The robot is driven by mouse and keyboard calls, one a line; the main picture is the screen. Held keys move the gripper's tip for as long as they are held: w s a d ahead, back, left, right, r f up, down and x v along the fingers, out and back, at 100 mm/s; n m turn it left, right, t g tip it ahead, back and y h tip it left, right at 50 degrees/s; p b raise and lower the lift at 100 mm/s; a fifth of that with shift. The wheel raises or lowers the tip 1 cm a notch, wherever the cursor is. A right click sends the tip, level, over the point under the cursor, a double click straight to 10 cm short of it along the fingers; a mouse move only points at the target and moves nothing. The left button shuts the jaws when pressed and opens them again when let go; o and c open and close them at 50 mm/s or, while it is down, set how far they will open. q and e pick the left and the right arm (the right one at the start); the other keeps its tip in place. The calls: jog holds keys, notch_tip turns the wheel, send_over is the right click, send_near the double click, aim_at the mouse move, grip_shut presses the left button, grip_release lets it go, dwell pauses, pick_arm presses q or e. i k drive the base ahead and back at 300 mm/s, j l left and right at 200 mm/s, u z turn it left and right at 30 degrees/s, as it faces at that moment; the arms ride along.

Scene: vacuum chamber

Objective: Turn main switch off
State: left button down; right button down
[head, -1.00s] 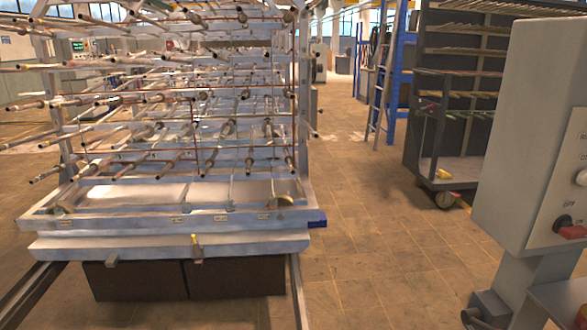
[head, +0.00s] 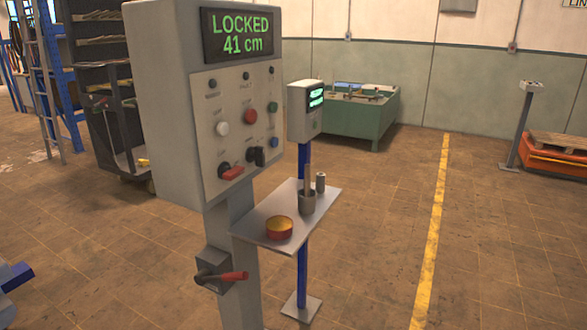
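The grey control box (head: 197,100) stands on a post left of centre. Its display (head: 238,34) reads "LOCKED 41 cm" in green. On its front panel, a red rotary handle (head: 231,172) sits at the lower left and looks like the main switch; its labels are too small to read. A black knob (head: 257,156) is to its right. A white button (head: 222,129), a red button (head: 250,116) and a blue button (head: 274,142) are also on the panel. Neither of my grippers is in view.
A lever with a red grip (head: 222,277) sticks out of the post. A second display post (head: 302,230) stands behind.

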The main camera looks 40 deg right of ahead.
aim_at(225, 171)
jog(key=z, duration=0.75)
